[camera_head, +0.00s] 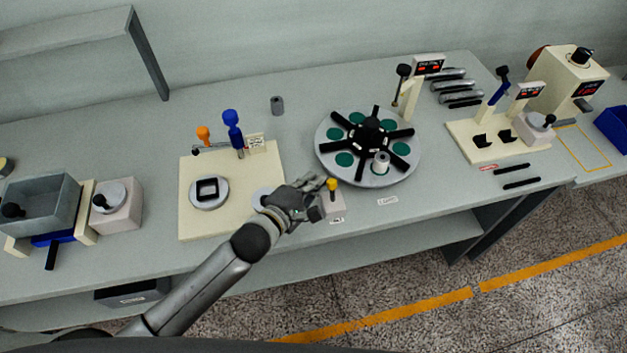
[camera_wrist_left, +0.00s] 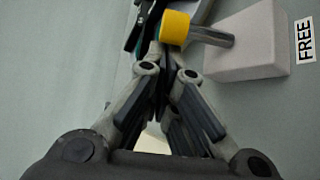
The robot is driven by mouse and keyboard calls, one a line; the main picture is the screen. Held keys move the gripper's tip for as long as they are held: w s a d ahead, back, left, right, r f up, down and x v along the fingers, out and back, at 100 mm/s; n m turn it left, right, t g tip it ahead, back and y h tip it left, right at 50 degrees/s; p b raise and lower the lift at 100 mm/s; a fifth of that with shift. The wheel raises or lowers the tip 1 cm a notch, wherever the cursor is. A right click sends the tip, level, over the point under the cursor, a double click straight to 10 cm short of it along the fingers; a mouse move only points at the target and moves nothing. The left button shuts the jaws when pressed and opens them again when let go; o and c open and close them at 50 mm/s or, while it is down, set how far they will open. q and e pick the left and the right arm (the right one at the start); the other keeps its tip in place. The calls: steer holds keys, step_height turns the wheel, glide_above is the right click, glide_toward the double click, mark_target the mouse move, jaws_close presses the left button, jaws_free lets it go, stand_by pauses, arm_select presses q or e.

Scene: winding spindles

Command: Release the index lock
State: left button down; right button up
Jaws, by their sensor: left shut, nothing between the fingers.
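The index lock is a small pale block (camera_head: 333,206) with a yellow-knobbed lever (camera_head: 332,184), at the front edge of the turntable (camera_head: 330,168). In the left wrist view the yellow knob (camera_wrist_left: 174,27) sits on a metal rod that leans out from the block (camera_wrist_left: 248,44). A label reading FREE (camera_wrist_left: 305,40) lies beside the block. My left gripper (camera_head: 318,184) is shut and empty, with its fingertips close beside the knob; I cannot tell whether they touch it. In the left wrist view its fingertips (camera_wrist_left: 165,62) are just below the knob. My right gripper is not in view.
The turntable has black spokes, green round pads and one pale spool (camera_head: 381,161). A cream board (camera_head: 225,213) with blue and orange levers stands left of it. A black-handled post (camera_head: 404,85) rises behind the turntable.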

arm_select(q)
steer(key=shift+s+b, duration=0.1)
steer(key=shift+b, duration=0.2)
steer(key=shift+r+t, duration=0.1)
steer(key=shift+t, duration=0.2)
steer(key=shift+s+m+b, duration=0.15)
steer(key=shift+m+b, duration=0.25)
steer(key=shift+b, duration=0.15)
